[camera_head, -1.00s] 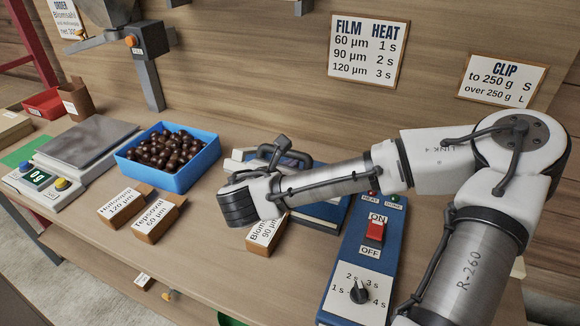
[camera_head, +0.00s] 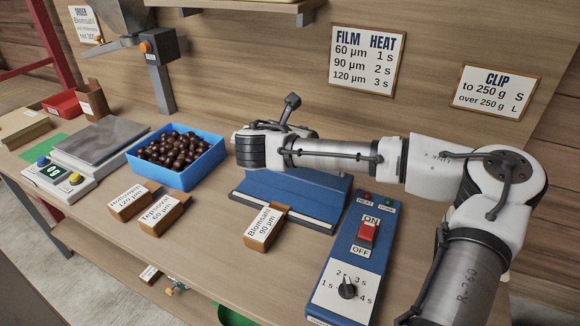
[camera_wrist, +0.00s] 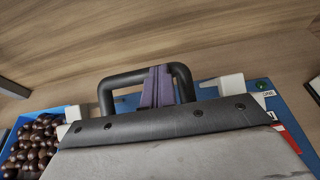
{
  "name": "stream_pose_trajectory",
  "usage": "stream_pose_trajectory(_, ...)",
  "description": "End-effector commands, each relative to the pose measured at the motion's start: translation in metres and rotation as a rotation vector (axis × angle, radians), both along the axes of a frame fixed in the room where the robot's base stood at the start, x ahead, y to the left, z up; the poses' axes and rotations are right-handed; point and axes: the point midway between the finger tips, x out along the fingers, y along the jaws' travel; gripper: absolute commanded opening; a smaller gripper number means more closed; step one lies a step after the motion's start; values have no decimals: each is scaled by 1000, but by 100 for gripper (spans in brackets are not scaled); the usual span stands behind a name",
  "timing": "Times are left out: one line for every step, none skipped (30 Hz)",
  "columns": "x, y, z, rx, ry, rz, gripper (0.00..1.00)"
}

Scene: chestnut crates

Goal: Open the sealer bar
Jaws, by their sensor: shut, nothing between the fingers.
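The sealer is a blue machine (camera_head: 292,196) behind the Blomsalt card in the head view; my arm crosses its back part. In the wrist view, its black looped handle (camera_wrist: 116,80) stands just beyond my gripper's body, with pale end pieces (camera_wrist: 232,86) on either side. My gripper (camera_wrist: 157,84) shows purple fingers, shut and empty, overlapping the handle loop in the picture; I cannot tell whether they touch it. In the head view the fingers are hidden behind my arm. How far the bar is tilted is unclear.
A blue bin (camera_head: 199,172) of chestnuts stands left of the sealer. The control box (camera_head: 352,262) with switch and dial stands to its right. The Blomsalt card block (camera_head: 264,228) is in front, touching or close. Two more card blocks and a scale (camera_head: 98,140) lie further left.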

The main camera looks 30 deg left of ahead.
Motion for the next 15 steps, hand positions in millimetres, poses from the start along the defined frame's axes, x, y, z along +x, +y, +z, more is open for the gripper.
stream_pose_trajectory(5,-1,2,0,2,-4,0)
stream_pose_trajectory(7,-1,2,0,2,-4,0)
stream_pose_trajectory(9,-1,4,1,1,-4,0)
stream_pose_trajectory(11,0,4,1,1,-4,0)
stream_pose_trajectory(13,0,5,0,0,-3,0)
stream_pose_trajectory(14,0,6,0,0,-2,0)
stream_pose_trajectory(15,0,6,0,0,-2,0)
stream_pose_trajectory(16,0,7,1,0,-1,0)
stream_pose_trajectory(17,1,7,1,0,-1,0)
stream_pose_trajectory(17,1,7,1,0,0,0)
stream_pose_trajectory(18,1,8,1,0,0,0)
stream_pose_trajectory(18,1,8,1,0,0,0)
stream_pose_trajectory(18,1,8,1,0,0,0)
stream_pose_trajectory(18,1,8,1,-1,0,0)
stream_pose_trajectory(18,1,8,0,-1,0,0)
